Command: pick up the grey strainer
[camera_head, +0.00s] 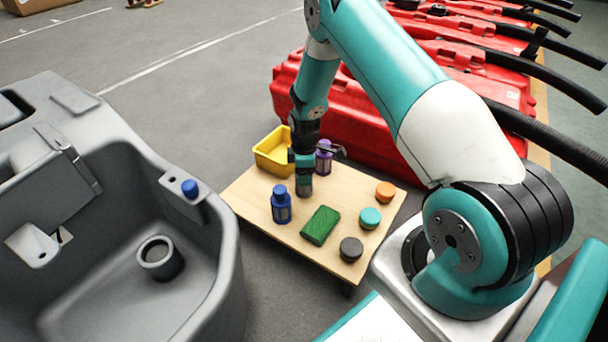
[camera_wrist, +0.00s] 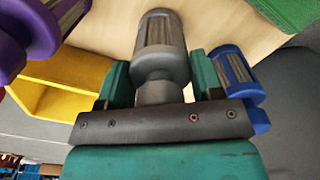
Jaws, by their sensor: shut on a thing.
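The grey strainer (camera_wrist: 160,35) is between the two teal fingers of my gripper (camera_wrist: 161,78) in the wrist view. It has a ribbed grey body and a rounded grey knob. My gripper is shut on its knob end. In the head view, my gripper (camera_head: 304,162) points down over the wooden table, with the grey strainer (camera_head: 305,188) below it, partly hidden by the gripper. The strainer looks upright. I cannot tell whether its base touches the table top.
On the wooden table (camera_head: 258,205) are a blue strainer (camera_head: 281,207), a purple strainer (camera_head: 324,158), a yellow bin (camera_head: 271,152), a green pad (camera_head: 320,225), and orange (camera_head: 385,191), teal (camera_head: 370,218) and dark grey (camera_head: 350,249) caps. A grey tank (camera_head: 215,270) stands left; red tanks (camera_head: 350,120) stand behind.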

